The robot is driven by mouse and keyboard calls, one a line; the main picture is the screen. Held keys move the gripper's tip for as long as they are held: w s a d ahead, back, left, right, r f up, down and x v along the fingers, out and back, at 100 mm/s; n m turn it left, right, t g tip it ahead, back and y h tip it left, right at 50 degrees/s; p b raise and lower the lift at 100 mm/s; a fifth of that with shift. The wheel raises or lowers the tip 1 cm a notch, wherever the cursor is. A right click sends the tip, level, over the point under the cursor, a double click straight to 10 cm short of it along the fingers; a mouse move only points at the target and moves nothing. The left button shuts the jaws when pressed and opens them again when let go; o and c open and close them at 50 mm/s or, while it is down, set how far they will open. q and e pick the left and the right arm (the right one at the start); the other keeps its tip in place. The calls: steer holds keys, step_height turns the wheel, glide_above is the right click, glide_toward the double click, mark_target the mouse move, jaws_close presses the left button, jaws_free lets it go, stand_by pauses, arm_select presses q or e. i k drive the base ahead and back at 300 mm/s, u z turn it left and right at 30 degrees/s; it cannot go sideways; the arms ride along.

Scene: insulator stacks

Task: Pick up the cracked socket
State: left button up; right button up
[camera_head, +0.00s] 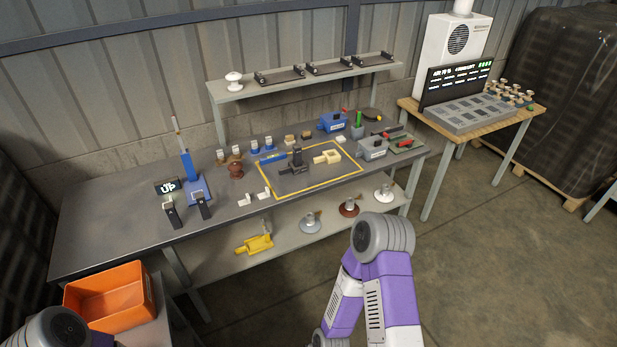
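No crack can be made out on any part at this size, so I cannot tell which one is the cracked socket. A cream fitting (327,157) lies on the dark mat with the yellow border (306,189). A dark upright fitting (296,160) stands on the same mat. A yellow fitting (256,244) lies on the lower shelf. Small white pieces (245,200) lie left of the mat. My arms show at the bottom left and bottom centre, but neither gripper is in view.
The dark workbench (110,215) holds a blue stand, blue boxes and small parts. Disc insulators, including a brown one (349,208), sit on the lower shelf (285,241). An orange bin (108,297) is at lower left. A wooden table (445,125) with a display stands right.

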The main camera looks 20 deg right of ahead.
mark_target(303, 168)
steer(key=z, duration=1.45)
steer(key=i, duration=1.4)
steer(key=u, duration=0.55)
steer(key=i, duration=1.05)
steer(key=u, duration=0.9)
steer(key=k, duration=0.3)
steer(key=u, duration=0.15)
steer(key=i, duration=0.35)
